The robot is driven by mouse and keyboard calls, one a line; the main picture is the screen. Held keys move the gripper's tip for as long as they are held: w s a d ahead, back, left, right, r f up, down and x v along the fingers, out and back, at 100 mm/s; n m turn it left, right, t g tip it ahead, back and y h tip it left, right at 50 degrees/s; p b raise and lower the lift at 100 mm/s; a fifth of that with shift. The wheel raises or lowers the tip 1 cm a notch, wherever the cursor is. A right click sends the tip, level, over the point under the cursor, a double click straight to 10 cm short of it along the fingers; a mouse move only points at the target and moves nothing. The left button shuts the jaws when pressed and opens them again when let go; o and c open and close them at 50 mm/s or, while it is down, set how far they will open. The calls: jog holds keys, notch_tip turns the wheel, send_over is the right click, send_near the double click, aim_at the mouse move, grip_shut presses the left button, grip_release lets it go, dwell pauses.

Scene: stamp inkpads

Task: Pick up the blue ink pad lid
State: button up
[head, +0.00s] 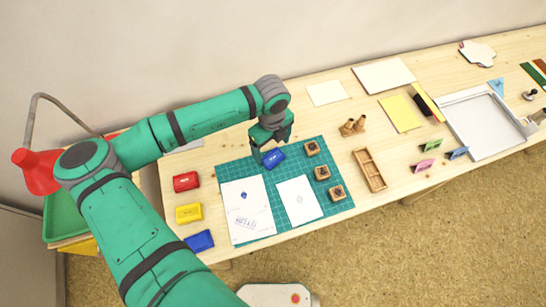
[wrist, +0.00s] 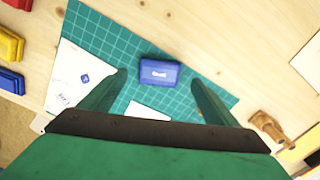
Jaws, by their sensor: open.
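A blue ink pad piece (head: 273,158) with a white label lies at the top edge of the green cutting mat (head: 232,173). In the wrist view this blue piece (wrist: 160,74) shows between and slightly beyond the fingertips. My gripper (head: 271,140) is open and empty close above it, with a finger to each side and visible gaps. A second blue ink pad piece (head: 199,241) lies on the wood left of the mat, below a yellow one (head: 189,213) and a red one (head: 186,181). I cannot tell from shape which blue piece is a lid.
Printed white sheets (head: 248,222) lie on the mat. Several wooden stamps (head: 322,172) stand along its right side. A wooden tray (head: 369,170) and stamp handles (head: 352,126) are farther right. Bare wood surrounds the mat's upper edge.

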aim_at(273, 158)
jog(key=f, duration=0.4)
jog(key=shift+s+d+f, duration=0.15)
jog(key=shift+s+f, duration=0.1)
jog(key=shift+f, duration=0.15)
jog(key=c, duration=1.1)
jog(key=shift+r, duration=0.15)
